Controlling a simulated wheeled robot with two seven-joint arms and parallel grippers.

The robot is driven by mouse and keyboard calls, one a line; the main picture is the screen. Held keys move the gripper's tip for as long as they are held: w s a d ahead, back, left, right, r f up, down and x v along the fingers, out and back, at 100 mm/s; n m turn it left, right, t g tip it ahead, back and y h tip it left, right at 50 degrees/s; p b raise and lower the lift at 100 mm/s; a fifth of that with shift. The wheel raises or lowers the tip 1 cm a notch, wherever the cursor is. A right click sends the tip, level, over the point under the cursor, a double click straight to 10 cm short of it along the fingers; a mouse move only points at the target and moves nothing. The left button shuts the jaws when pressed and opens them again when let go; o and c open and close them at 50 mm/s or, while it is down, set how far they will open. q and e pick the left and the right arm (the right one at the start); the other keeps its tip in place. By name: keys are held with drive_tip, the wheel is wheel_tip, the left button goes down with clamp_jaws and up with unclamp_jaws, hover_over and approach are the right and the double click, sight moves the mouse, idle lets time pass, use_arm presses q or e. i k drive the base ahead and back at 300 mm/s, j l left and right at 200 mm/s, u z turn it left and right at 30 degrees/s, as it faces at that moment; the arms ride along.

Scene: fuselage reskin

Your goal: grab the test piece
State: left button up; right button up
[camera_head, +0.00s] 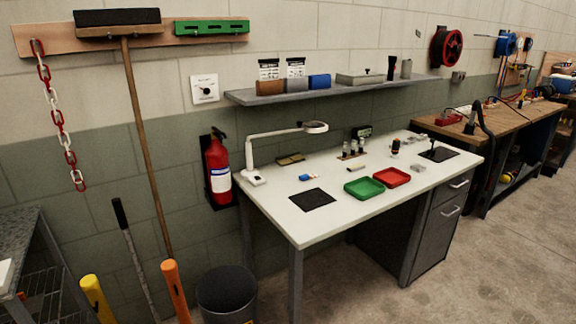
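I cannot tell for sure which item is the test piece. Several small items lie on the white workbench (290,222): a blue and white piece (308,177), a short beige cylinder (356,168), a small grey piece (418,168) and a flat brownish piece (290,159). A green tray (364,187) and a red tray (392,177) sit side by side near the front edge and look empty. A black square mat (312,199) lies at the left and another dark mat (439,154) at the right. Neither of my grippers is in view.
A lamp (285,134) stands on the bench's left end. A shelf (330,88) hangs above. A fire extinguisher (218,168), a broom (140,130) and a dark bin (227,292) are left of the bench. The floor (500,270) at right front is clear.

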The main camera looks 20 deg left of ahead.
sight(358, 167)
drive_tip(key=u, duration=0.7)
drive_tip(key=i+l+u, duration=0.15)
drive_tip(key=l+u, duration=0.15)
drive_tip(key=i+l+u, duration=0.1)
drive_tip(key=l+u, duration=0.55)
drive_tip(key=i+l, duration=0.05)
drive_tip(key=l, duration=0.05)
